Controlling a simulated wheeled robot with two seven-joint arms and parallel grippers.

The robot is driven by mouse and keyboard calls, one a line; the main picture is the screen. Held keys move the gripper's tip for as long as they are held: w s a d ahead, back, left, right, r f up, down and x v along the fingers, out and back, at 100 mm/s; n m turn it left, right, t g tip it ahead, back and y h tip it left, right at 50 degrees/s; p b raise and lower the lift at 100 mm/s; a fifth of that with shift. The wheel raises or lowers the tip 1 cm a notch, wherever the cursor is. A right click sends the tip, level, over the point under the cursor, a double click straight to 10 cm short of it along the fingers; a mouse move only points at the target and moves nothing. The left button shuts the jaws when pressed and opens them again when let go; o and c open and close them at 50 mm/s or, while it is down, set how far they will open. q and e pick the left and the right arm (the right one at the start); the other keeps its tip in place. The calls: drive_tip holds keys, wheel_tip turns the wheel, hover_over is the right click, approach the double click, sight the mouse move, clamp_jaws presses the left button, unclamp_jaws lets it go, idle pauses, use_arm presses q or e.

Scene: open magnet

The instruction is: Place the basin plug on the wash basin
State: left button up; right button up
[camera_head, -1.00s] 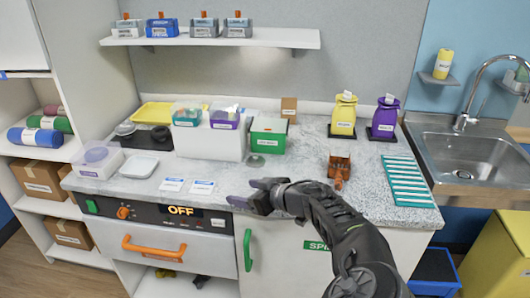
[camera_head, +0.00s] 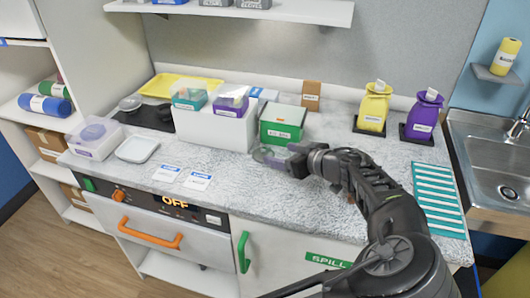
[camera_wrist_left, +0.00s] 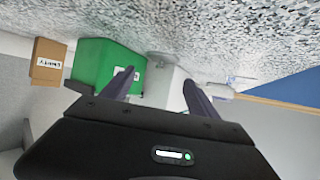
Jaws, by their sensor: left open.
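The basin plug, a small grey disc (camera_head: 264,153), lies on the speckled counter in front of the green box, partly covered by my left gripper. My left gripper (camera_head: 272,160) is open right at the plug, with nothing clearly between its fingers. Its two fingers also show in the left wrist view (camera_wrist_left: 158,88), spread apart; I cannot make out the plug clearly there. The steel wash basin (camera_head: 503,178) is at the right edge of the head view, cut off by the frame. My right gripper is out of view.
The green box (camera_head: 283,123) stands just behind the gripper, beside a white organizer (camera_head: 213,131). A teal striped mat (camera_head: 440,199) lies before the basin.

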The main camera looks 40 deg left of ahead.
sight(266, 151)
use_arm(q)
drive_tip(key=shift+x, duration=1.3)
drive_tip(key=shift+a+f+p, duration=0.1)
drive_tip(key=shift+a+p, duration=0.25)
drive_tip(key=shift+p, duration=0.1)
drive_tip(key=p+x, duration=0.1)
drive_tip(key=x, duration=0.2)
drive_tip(key=shift+a+f, duration=0.1)
drive_tip(key=shift+a, duration=0.2)
drive_tip(key=shift+w+a+f, duration=0.15)
drive_tip(key=shift+a+f, duration=0.1)
drive_tip(key=shift+a, duration=0.1)
drive_tip(key=shift+c, duration=0.4)
